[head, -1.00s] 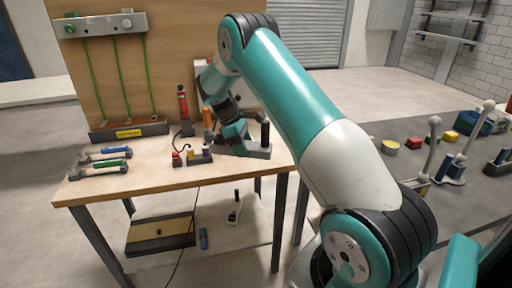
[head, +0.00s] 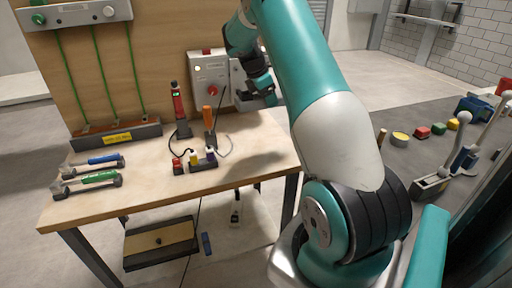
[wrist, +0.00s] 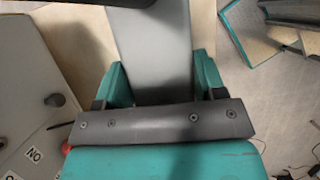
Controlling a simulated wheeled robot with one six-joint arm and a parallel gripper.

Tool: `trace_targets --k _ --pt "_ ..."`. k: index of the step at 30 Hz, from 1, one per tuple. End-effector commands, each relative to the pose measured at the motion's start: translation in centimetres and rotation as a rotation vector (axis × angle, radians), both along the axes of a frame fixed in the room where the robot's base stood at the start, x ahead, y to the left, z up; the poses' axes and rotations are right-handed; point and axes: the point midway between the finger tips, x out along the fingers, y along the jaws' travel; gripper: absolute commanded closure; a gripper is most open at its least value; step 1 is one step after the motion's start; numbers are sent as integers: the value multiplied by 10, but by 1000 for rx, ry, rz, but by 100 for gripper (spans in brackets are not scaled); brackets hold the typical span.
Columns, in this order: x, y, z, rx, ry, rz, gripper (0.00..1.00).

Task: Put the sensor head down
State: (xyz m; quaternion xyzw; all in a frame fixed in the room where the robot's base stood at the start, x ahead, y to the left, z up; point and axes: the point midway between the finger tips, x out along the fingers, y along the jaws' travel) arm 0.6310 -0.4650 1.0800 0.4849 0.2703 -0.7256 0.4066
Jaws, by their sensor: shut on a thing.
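My gripper (head: 254,97) is raised above the back right of the wooden workbench, in front of the grey control box. It is shut on a grey, block-like piece, which I take to be the sensor head (head: 258,102). In the wrist view, the teal fingers (wrist: 157,85) stand on both sides of a long flat grey part of the sensor head (wrist: 155,55). Its far end is cut off by a dark shape at the top edge. A shadow lies on the bench below, and the piece appears clear of the surface.
The control box (head: 208,72) stands at the back. The bench's front right is clear.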

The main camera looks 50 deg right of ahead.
Motion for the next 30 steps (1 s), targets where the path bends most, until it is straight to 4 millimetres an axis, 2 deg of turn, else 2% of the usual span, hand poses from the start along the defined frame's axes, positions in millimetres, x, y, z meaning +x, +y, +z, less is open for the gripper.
trace_targets --k 5,15,18,23,30 --pt "-2 0 -37 6 7 2 67" --pt "-1 0 -129 4 5 0 67" --pt "-1 0 -146 4 3 0 67" --pt "0 0 -160 2 1 0 67" --pt "-1 0 -192 3 2 0 67"
